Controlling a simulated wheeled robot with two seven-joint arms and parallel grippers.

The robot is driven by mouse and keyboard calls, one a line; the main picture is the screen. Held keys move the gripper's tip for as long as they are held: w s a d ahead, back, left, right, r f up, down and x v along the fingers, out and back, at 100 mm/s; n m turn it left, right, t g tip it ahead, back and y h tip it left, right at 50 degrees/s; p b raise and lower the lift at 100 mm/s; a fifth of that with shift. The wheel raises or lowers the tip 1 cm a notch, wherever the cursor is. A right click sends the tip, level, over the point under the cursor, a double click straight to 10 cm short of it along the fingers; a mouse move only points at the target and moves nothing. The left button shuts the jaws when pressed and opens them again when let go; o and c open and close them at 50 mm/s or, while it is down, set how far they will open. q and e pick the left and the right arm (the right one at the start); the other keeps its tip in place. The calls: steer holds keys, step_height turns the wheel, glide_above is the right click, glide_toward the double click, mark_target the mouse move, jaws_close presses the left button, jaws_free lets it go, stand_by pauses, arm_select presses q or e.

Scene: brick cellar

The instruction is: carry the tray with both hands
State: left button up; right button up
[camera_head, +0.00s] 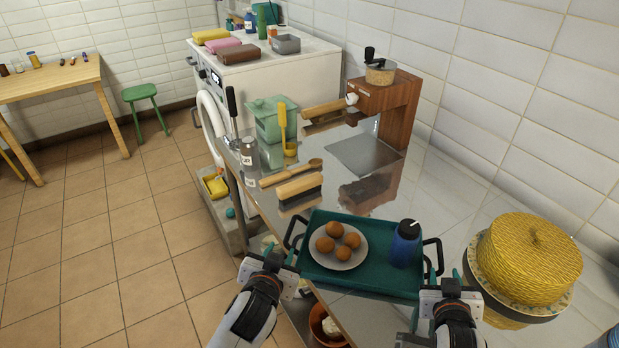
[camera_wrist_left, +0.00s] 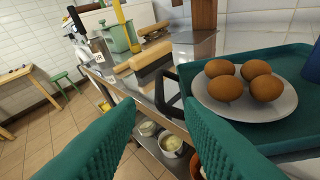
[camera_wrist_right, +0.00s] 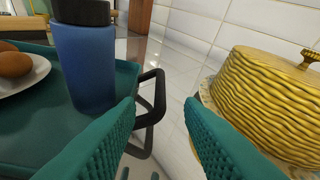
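A teal tray (camera_head: 345,277) with black handles lies on the metal counter. On it are a white plate (camera_head: 345,263) with several brown eggs (camera_head: 334,237) and an upright blue bottle (camera_head: 405,245) with a black cap. My left gripper (camera_head: 279,254) is open and empty, just short of the left handle (camera_head: 291,235); in the left wrist view this handle (camera_wrist_left: 168,88) shows beyond and between the fingers. My right gripper (camera_head: 443,275) is open, close to the right handle (camera_head: 437,255). In the right wrist view this handle (camera_wrist_right: 159,98) is just beyond the fingertips, nearer the left finger.
A yellow woven dome (camera_head: 530,255) stands close right of my right gripper. Behind the tray are a brush (camera_head: 299,188), a wooden spoon (camera_head: 290,173) and a wooden stand (camera_head: 388,105). A tiled wall bounds the right; open floor (camera_head: 130,235) lies left.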

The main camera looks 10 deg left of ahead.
steer(key=shift+v, duration=1.4)
arm_select(q)
steer(key=o, duration=1.5)
steer(key=shift+c, duration=0.2)
step_height(320, 180, up, 11)
steer(key=p, duration=1.1)
arm_select(e)
step_height(320, 180, up, 11)
steer(key=shift+r, duration=0.25)
steer(key=o, duration=1.5)
steer(key=shift+c, duration=0.2)
